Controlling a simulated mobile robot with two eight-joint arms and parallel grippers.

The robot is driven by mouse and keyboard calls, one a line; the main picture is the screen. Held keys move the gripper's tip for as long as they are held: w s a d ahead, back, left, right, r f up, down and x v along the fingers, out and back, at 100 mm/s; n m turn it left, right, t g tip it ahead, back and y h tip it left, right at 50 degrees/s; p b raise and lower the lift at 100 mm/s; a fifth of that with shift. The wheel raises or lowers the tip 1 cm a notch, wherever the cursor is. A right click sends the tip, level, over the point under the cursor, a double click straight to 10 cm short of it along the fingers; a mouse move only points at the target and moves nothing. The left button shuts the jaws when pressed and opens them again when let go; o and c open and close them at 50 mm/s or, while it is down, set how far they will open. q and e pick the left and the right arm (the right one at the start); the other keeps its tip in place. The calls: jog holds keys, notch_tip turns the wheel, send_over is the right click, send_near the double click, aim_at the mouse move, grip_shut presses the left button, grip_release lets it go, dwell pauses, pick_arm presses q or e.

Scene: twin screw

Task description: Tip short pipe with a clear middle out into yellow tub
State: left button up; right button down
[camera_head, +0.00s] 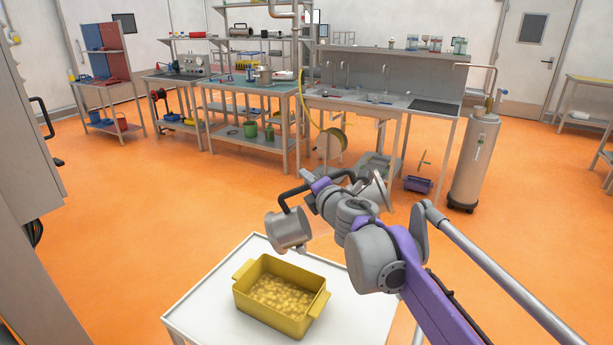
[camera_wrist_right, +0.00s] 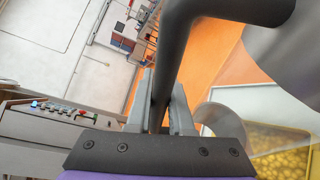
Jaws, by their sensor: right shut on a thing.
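The short pipe (camera_head: 285,232) has grey metal ends and a black bar handle. It is held tilted above and just behind the yellow tub (camera_head: 246,298). A see-through section shows to the right of its near end, partly hidden by my wrist. My right gripper (camera_head: 309,181) is shut on the black handle; the wrist view shows its fingers (camera_wrist_right: 160,108) around the handle (camera_wrist_right: 178,55), with the grey pipe (camera_wrist_right: 294,48) at the right. The tub stands on a white table and holds many yellowish lumps, also seen in the wrist view (camera_wrist_right: 275,150). My left gripper is out of view.
The white table (camera_head: 205,300) is bare around the tub. Orange floor lies open behind it. Workbenches (camera_head: 250,88) and a sink counter (camera_head: 350,100) line the back. A steel cylinder (camera_head: 474,155) stands at the right, and a grey cabinet (camera_head: 25,140) at the left.

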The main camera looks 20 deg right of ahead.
jog(key=shift+s+d+r+m+t+p, duration=0.2)
jog(key=shift+d+r+m+t+p, duration=0.15)
jog(key=shift+d+m+p, duration=0.35)
jog(key=shift+s+d+r+m, duration=0.15)
jog(key=shift+d+m, duration=0.25)
jog(key=shift+d, duration=0.2)
jog(key=shift+s+d+r+m+t+y, duration=0.15)
jog(key=shift+s+d+m+t+y, duration=0.1)
jog(key=shift+d+m, duration=0.3)
jog(key=shift+s+d+r+m+t+y, duration=0.15)
jog(key=shift+d+m+t, duration=0.05)
jog(key=shift+d+m, duration=0.3)
